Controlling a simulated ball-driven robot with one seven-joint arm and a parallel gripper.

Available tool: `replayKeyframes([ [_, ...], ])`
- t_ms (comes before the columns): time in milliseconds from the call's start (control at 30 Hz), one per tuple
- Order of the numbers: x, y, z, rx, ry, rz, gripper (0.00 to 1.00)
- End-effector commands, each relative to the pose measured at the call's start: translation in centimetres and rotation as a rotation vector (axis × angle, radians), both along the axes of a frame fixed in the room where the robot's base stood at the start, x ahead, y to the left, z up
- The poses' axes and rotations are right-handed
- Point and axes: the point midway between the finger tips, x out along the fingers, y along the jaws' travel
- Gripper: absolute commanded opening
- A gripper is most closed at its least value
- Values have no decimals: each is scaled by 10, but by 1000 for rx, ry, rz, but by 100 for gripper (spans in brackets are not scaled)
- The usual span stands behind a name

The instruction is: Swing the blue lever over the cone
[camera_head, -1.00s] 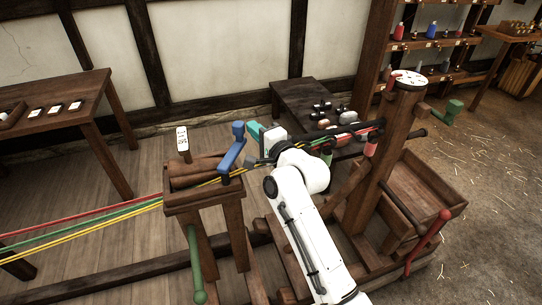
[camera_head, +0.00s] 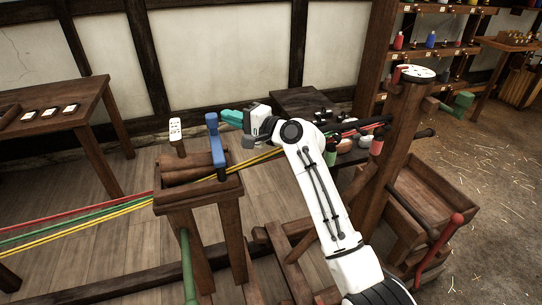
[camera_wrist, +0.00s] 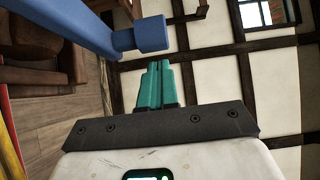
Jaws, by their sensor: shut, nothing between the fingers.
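The blue lever (camera_head: 217,150) stands on the front right of the wooden stand's top, its arm running up and slightly left to a block-shaped end. The brown wooden cone (camera_head: 190,168) appears to lie in the stand's top, left of the lever, partly hidden; its shape is hard to make out. My gripper (camera_head: 229,116) is shut and empty, its teal fingers just right of the lever's upper end. In the wrist view, the fingers (camera_wrist: 157,82) point up the picture, with the lever (camera_wrist: 72,22) to their left and its end block above them. I see no clear contact.
Red, green and yellow strands (camera_head: 75,217) run left from the stand. A white tag (camera_head: 175,129) stands at its back left. A green handle (camera_head: 187,265) hangs below. A dark table (camera_head: 305,98) and a wooden post (camera_head: 398,150) stand to the right.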

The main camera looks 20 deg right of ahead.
Motion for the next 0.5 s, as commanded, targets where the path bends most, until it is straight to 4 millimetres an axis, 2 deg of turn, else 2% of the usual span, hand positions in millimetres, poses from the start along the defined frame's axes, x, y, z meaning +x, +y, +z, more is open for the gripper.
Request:
replayKeyframes([
  [100,3,7,-2,-1,-1,-4,0],
  [500,7,13,0,1,1,-8,0],
])
